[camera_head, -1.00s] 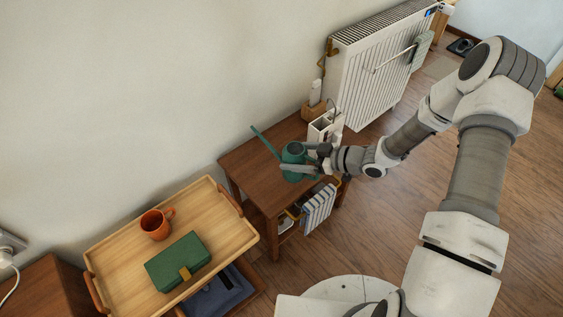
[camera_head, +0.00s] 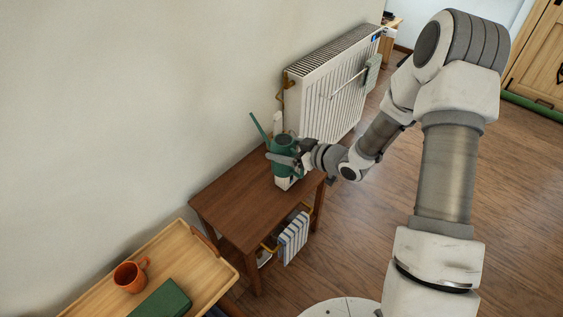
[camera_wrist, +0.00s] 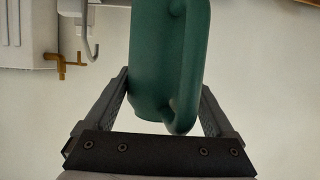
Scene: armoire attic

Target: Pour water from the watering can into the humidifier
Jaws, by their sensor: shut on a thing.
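The green watering can (camera_head: 284,146) is held by my gripper (camera_head: 286,161) above the far end of the brown side table. It is close to upright, with its long spout pointing up and left toward the wall. In the wrist view the can's body and handle (camera_wrist: 182,60) fill the space between the two fingers of my gripper (camera_wrist: 165,105). A white object (camera_head: 283,183) shows just below the can, mostly hidden by it. I cannot tell for sure that it is the humidifier. Another white upright piece (camera_head: 278,123) shows behind the can.
A white radiator (camera_head: 330,90) stands behind. A wooden tray table (camera_head: 195,268) with an orange mug (camera_head: 130,276) and a green box (camera_head: 162,300) is at lower left.

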